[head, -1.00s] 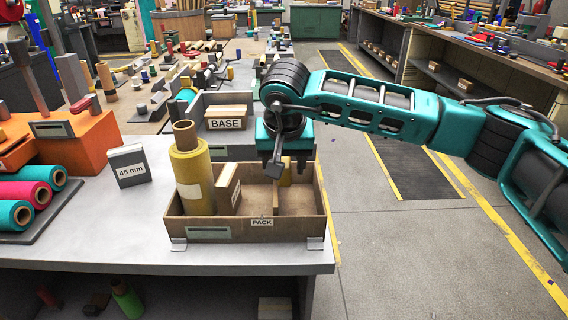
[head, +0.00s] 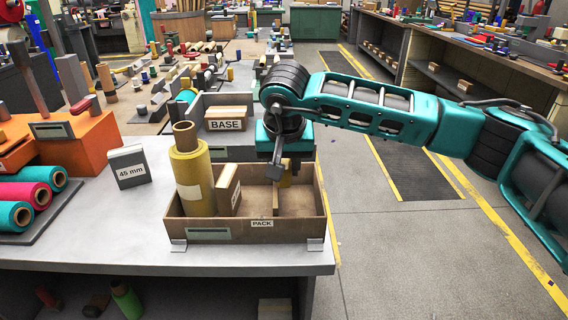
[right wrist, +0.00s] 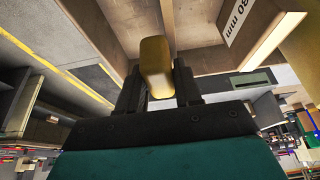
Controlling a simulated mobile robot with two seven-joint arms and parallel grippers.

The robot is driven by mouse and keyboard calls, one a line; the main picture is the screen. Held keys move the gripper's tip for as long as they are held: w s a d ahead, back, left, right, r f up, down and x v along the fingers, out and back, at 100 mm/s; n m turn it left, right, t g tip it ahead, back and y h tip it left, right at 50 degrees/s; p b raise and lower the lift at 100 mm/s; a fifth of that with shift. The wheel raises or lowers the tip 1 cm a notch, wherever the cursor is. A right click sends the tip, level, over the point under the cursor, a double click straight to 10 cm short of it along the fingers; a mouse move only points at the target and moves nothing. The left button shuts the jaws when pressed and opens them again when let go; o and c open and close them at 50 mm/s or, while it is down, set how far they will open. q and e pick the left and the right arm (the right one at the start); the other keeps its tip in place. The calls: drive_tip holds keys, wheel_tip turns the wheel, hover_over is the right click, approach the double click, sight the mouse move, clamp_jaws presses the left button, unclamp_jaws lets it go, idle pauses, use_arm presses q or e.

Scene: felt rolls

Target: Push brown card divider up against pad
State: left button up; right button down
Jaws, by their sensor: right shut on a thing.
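The brown card divider (head: 276,200) stands upright in the cardboard tray marked PACK (head: 295,230), right of its middle. The pad, a light brown block with a white label (head: 228,190), stands to its left, with a bare gap between them. In the right wrist view the labelled pad (right wrist: 262,32) is at the upper right and the divider (right wrist: 167,18) is at the top. My right gripper (head: 282,172) is over the tray's right part, shut on a yellow rounded piece (right wrist: 155,55). This piece is close to the divider; I cannot tell if they touch. My left gripper is not in view.
A tall yellow roll (head: 194,175) stands in the tray's left end, beside the pad. A grey bin marked BASE (head: 205,103) is behind the tray. A grey 45 mm block (head: 127,167) and several coloured rolls (head: 35,190) lie to the left.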

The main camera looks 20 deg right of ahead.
drive_tip(key=shift+a, duration=0.1)
drive_tip(key=a, duration=0.2)
drive_tip(key=w+a, duration=0.1)
drive_tip(key=a, duration=0.1)
drive_tip(key=shift+w+r, duration=0.1)
drive_tip(key=c, duration=0.8)
unclamp_jaws()
drive_tip(key=shift+c, duration=0.2)
drive_tip(key=v, duration=1.3)
drive_tip(key=shift+p, duration=0.3)
